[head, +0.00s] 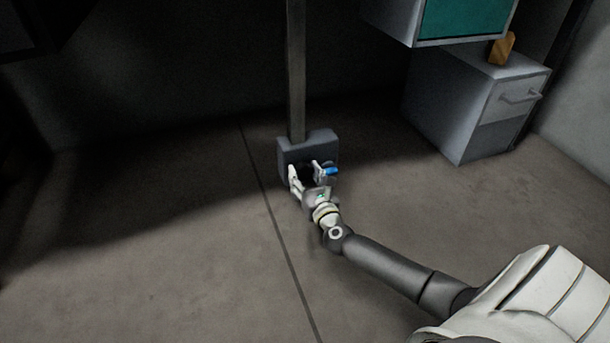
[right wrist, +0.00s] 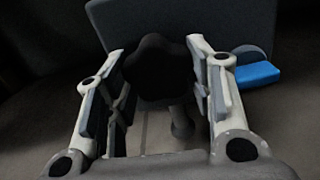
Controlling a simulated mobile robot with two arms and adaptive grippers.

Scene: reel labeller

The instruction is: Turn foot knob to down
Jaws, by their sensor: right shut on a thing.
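The foot knob (right wrist: 160,68) is a dark, lobed knob on the front of a grey foot block (head: 310,149) at the base of a metal post. My right gripper (head: 309,172) is at the front of this block, with one finger on each side of the knob. In the right wrist view my right gripper (right wrist: 158,85) is shut on the knob, with its lobes between the finger pads. In the head view the fingers partly hide the knob. My left gripper is in neither view.
A blue piece (head: 331,171) sits just right of my gripper; it also shows in the right wrist view (right wrist: 257,75). A grey post (head: 296,75) rises from the block. A grey cabinet (head: 440,110) with a drawer stands at the right. The floor to the left is clear.

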